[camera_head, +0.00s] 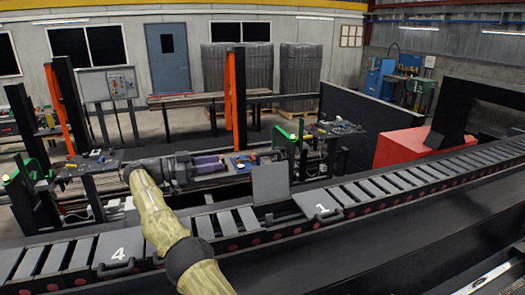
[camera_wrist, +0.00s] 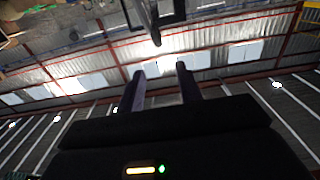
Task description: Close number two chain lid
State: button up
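A grey lid (camera_head: 270,183) stands raised, nearly upright, on the chain line; no number shows on its visible face, so I cannot tell from it that it is number two. A flat lid (camera_head: 318,203) just right of it bears a small white numeral that is hard to read. Another flat lid (camera_head: 118,250) marked 4 lies at the lower left. My gripper (camera_head: 222,163) is left of the raised lid, pointing right and apart from it. The wrist view shows the gripper (camera_wrist: 161,82) with two separated purplish fingers and nothing between them.
The drag chain (camera_head: 385,187) runs from lower left to upper right with grey slats. Behind it are workbench stations (camera_head: 340,130) with tools and dark posts. A red box (camera_head: 405,148) stands at the right. My yellow-covered arm crosses above the chain.

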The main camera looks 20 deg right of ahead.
jog(key=b, duration=0.4)
send_near(262, 155)
jog(key=d+p, duration=0.1)
jog(key=d, duration=0.2)
jog(key=d+p, duration=0.2)
jog(key=d, duration=0.2)
jog(key=d+p, duration=0.1)
jog(key=d, duration=0.3)
jog(key=shift+w+d+p, duration=0.15)
jog(key=shift+w+p, duration=0.15)
jog(key=shift+p, duration=0.1)
jog(key=shift+d+f, duration=0.15)
jog(key=shift+d, duration=0.2)
grip_shut()
